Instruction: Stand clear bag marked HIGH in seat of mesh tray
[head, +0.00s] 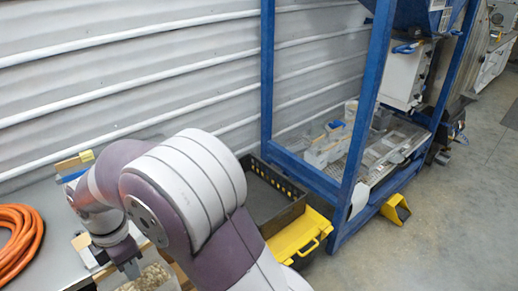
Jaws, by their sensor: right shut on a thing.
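My right gripper (130,269) is at the lower left, pointing down over the bench, with its jaws closed. A clear bag (152,278) with pale, grainy contents is at the fingertips, cut off by the bottom edge; I take it as what the jaws hold. No HIGH mark on it can be read, and my arm hides part of it. The mesh tray (352,174) lies low inside the blue frame at the right, far from the gripper. Several white and clear items stand in it; its free seat cannot be made out. My left gripper is out of view.
Blue posts (362,110) of the hopper frame stand before the tray. A black crate (272,198) and a yellow bin (300,236) lie between bench and frame. A coiled orange hose (20,240) lies on the bench (58,222).

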